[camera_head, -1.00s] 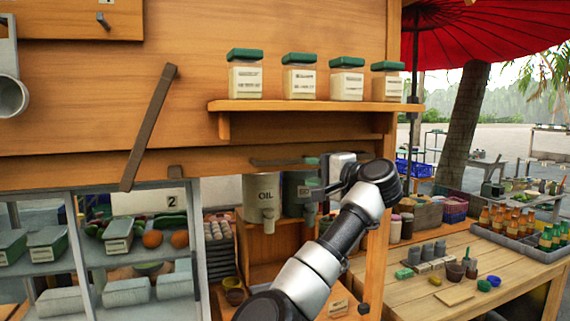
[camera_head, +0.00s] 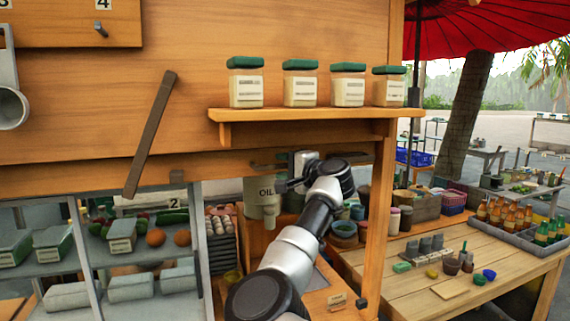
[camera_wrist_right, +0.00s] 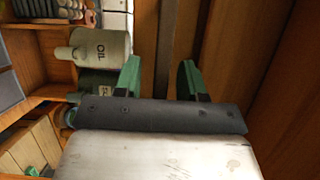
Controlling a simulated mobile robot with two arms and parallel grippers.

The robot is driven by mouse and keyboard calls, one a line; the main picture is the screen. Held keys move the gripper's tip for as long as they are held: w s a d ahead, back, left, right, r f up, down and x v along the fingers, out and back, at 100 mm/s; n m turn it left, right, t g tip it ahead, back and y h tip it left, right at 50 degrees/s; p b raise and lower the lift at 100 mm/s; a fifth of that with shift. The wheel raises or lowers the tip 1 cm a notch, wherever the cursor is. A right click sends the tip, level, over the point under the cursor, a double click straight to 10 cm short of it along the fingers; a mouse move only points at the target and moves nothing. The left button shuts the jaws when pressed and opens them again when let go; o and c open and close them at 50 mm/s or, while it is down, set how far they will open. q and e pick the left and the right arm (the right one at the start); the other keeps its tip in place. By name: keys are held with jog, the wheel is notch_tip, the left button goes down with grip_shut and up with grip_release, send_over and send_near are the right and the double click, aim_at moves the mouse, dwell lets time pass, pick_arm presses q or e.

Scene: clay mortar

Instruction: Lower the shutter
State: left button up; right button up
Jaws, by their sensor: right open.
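The wooden panel (camera_head: 300,30) that looks like the shutter hangs across the stall front, above the counter opening. A dark bar handle (camera_head: 268,163) is on its lower rail. My right gripper (camera_head: 284,186) is at this handle, under the jar shelf. In the right wrist view my right gripper (camera_wrist_right: 158,72) shows two green fingers spread apart. A dark bar (camera_wrist_right: 163,45), probably the handle, runs between them in the picture, without clear contact. Brown wood (camera_wrist_right: 235,45) fills the right side there. The arm hides part of the handle's right end. My left gripper is not in view.
A shelf (camera_head: 310,114) with several green-lidded jars is just above the arm. A slanted bar (camera_head: 150,135) lies across the panel at left. An oil canister (camera_head: 262,208) stands behind the gripper, also in the wrist view (camera_wrist_right: 101,47). A post (camera_head: 380,225) is at right.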

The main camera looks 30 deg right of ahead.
jog(key=shift+c, duration=0.3)
grip_shut()
